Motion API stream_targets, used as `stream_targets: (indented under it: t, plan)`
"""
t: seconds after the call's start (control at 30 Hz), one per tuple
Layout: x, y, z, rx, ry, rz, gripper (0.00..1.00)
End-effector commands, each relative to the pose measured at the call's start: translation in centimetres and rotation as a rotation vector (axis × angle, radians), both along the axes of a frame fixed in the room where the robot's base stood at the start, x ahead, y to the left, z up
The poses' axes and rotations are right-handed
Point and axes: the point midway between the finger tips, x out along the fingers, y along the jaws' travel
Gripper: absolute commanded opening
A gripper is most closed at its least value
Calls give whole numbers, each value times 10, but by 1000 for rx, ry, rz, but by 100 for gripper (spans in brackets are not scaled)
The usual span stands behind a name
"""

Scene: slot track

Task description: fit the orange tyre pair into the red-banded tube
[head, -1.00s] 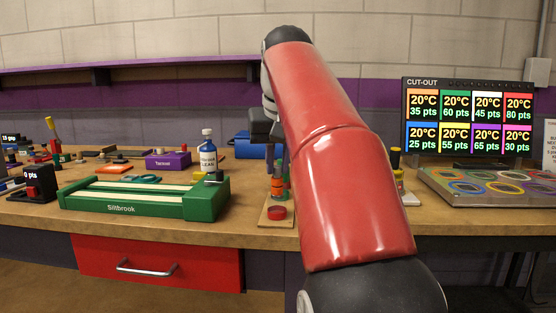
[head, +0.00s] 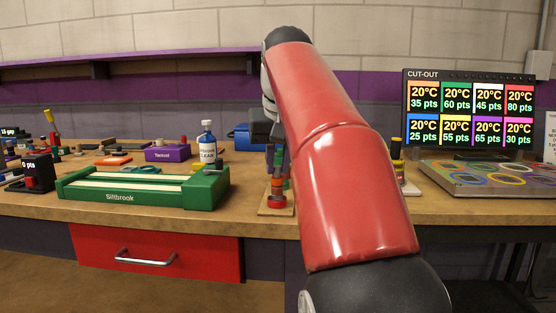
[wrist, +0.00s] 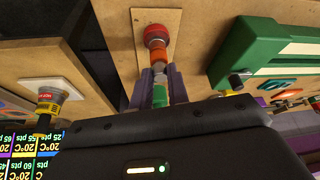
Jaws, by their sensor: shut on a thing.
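The red-banded tube (head: 277,202) stands upright near the front of a small pale wooden board. It also shows in the wrist view (wrist: 155,34), near the top. The orange tyre pair (head: 277,185) is right above the red tube in the head view. In the wrist view the orange piece (wrist: 158,54) borders the red end. My gripper (wrist: 160,70) is shut on the orange tyre pair, one finger on each side. Whether the pair has entered the tube or only meets its mouth, I cannot tell. My arm and fingers hide part of the area in the head view.
A green piece (wrist: 161,94) shows between my fingers, lower in the wrist view. The green Siltbrook track block (head: 140,190) and a blue-labelled bottle (head: 207,147) are left of the board. A yellow-banded piece (wrist: 48,100) stands on a white base across the board.

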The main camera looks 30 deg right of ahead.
Motion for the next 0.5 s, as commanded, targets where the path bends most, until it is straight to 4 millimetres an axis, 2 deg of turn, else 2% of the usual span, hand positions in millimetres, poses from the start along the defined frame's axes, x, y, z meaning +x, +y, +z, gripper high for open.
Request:
stream_targets:
  t: [0.5]
  plan:
    - [0,0,-14,0,-1,0,0]
